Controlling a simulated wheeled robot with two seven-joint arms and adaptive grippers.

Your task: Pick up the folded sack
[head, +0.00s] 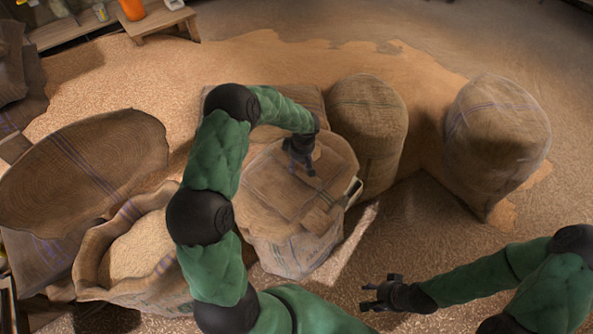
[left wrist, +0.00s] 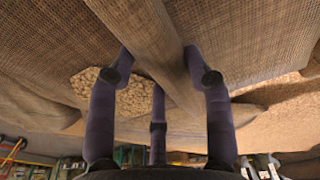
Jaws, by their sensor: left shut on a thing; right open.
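The folded sack (head: 283,187) is brown burlap with faint stripes. In the head view it lies flat on top of a pale, filled sack (head: 290,248) near the middle. My left gripper (head: 303,168) reaches down onto the folded sack and is shut on it. In the left wrist view, the fingers (left wrist: 158,75) are around a rolled fold of burlap (left wrist: 150,40). My right gripper (head: 380,293) is open and empty, low over the grain-strewn floor at the lower right.
An open sack of grain (head: 135,250) stands at the left, beside a large burlap sack (head: 85,170). A wooden bench (head: 160,18) is at the back. Spilled grain covers the floor.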

